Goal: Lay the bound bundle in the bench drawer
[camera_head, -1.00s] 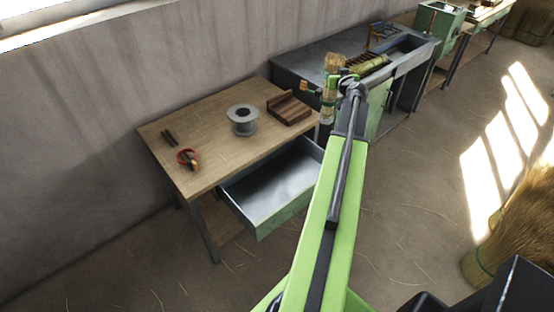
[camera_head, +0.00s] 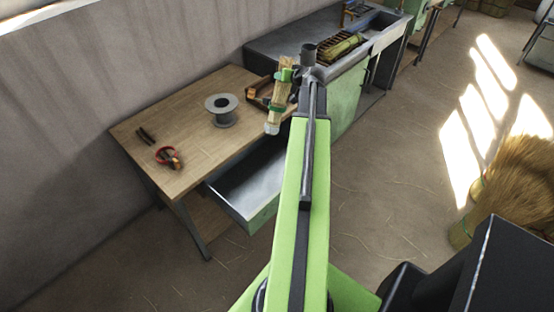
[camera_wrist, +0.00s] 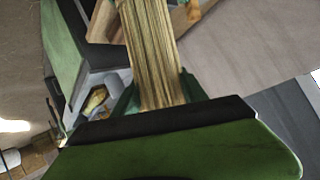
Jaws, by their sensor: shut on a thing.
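The bound bundle (camera_head: 275,110) is a pale straw bunch with a green band, tilted and held up near the right end of the wooden bench (camera_head: 190,125). My gripper (camera_head: 287,76) is shut on it around the green part. In the wrist view the straw (camera_wrist: 152,50) stands between the green fingers of my gripper (camera_wrist: 158,92). The bench drawer (camera_head: 237,200) is pulled open below the bench top, with a grey inside and green front. It looks empty where I see it; my arm hides its right part. The bundle is above and behind the drawer in the picture.
A wire spool (camera_head: 222,110), a red ring-shaped item (camera_head: 168,156) and dark tools (camera_head: 146,135) lie on the bench. A grey sink bench (camera_head: 270,45) with straw bundles (camera_head: 343,47) stands behind. A big straw sheaf (camera_head: 515,180) is at the right. The middle floor is clear.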

